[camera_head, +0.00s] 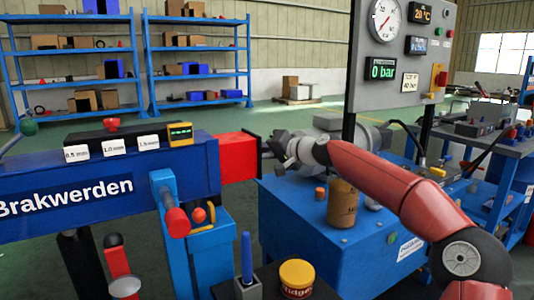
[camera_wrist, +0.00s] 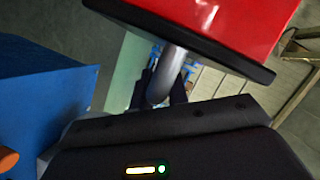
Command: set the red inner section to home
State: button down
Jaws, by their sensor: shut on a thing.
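The red inner section (camera_head: 238,158) sticks out a short way from the right end of the blue outer beam (camera_head: 65,190) marked "Brakwerden". In the wrist view the red inner section (camera_wrist: 215,22) fills the top, with a black end plate and a grey metal handle (camera_wrist: 167,70) on it. My gripper (camera_head: 283,148) is at the outer end of the red section. In the wrist view its dark fingers (camera_wrist: 163,95) are closed around the grey handle. A black unit on the beam has white length labels (camera_head: 115,145) and a small lit display (camera_head: 180,133), too small to read surely.
A blue cabinet (camera_head: 300,225) with a brown can (camera_head: 342,203) stands below my red arm. A panel with a gauge (camera_head: 385,18) and a "0 bar" display rises behind. A red-tipped lever (camera_head: 176,222) and yellow tub (camera_head: 297,278) are in front. Shelves stand far back.

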aim_at(251, 156)
jog(key=shift+g, duration=0.3)
jog(key=s+a, duration=0.1)
jog(key=a, duration=0.1)
jog(key=s+a+b, duration=0.1)
jog(key=s+a, duration=0.1)
jog(key=a, duration=0.1)
jog(key=s+a+b, duration=0.1)
jog(key=s+a, duration=0.1)
jog(key=shift+a, duration=0.25)
jog(key=shift+s, duration=0.1)
jog(key=c, duration=1.4)
grip_release()
jog(key=shift+a, duration=0.1)
jog(key=shift+c, duration=0.2)
jog(key=shift+o, duration=0.2)
jog(key=shift+w+d, duration=0.2)
jog(key=shift+d, duration=0.1)
jog(key=shift+s+d, duration=0.15)
jog(key=shift+d, duration=0.05)
jog(key=b+v, duration=0.2)
jog(key=v, duration=0.3)
jog(key=shift+s+d, duration=0.2)
jog(key=shift+d, duration=0.1)
jog(key=shift+v, duration=0.8)
